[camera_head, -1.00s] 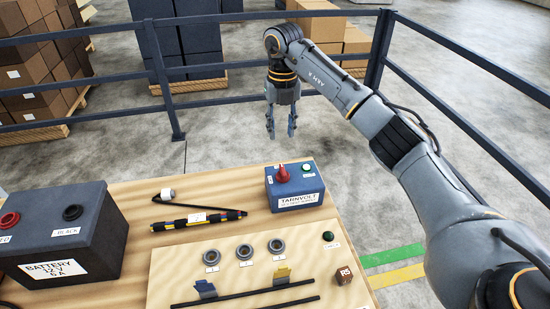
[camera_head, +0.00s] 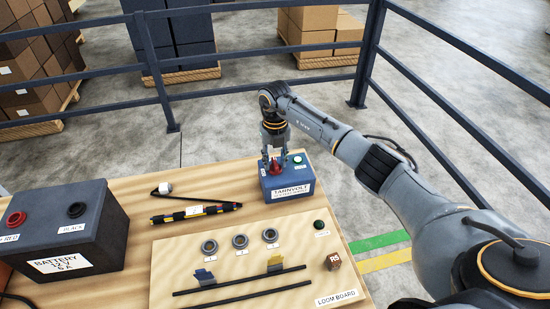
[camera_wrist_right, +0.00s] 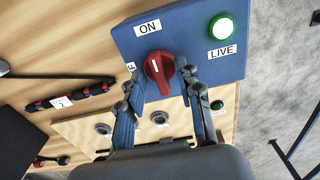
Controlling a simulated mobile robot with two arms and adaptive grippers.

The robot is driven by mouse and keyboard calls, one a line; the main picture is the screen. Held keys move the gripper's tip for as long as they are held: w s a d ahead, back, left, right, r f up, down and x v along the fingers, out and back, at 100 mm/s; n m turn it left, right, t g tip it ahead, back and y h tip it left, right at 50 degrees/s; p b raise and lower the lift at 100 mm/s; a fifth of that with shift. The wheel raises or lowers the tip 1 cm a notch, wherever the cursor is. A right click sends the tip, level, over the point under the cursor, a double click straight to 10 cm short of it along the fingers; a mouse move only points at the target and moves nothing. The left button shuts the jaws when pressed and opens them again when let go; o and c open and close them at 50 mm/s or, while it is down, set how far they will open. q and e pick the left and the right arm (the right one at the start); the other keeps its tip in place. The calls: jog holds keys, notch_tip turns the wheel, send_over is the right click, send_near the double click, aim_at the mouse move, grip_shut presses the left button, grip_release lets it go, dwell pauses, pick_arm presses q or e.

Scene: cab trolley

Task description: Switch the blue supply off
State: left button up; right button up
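The blue supply (camera_head: 290,187), labelled TARNVOLT, stands at the table's far right corner. Its red knob (camera_wrist_right: 159,72) has a white mark pointing towards the ON label (camera_wrist_right: 147,27). The OFF label is mostly hidden behind my left-hand finger. The green lamp (camera_wrist_right: 222,28) beside the LIVE label is lit. My right gripper (camera_wrist_right: 162,80) is open, with one finger on each side of the knob; it also shows over the supply in the head view (camera_head: 275,160). I cannot tell whether a finger touches the knob. My left gripper is out of view.
A loom board (camera_head: 336,293) with rings, clips, black rods and a small brown cube lies in front of the supply. A banded cable bundle (camera_head: 196,213) and a dark battery (camera_head: 68,235) lie to the left. A railing (camera_head: 240,62) runs behind the table.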

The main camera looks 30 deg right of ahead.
grip_shut()
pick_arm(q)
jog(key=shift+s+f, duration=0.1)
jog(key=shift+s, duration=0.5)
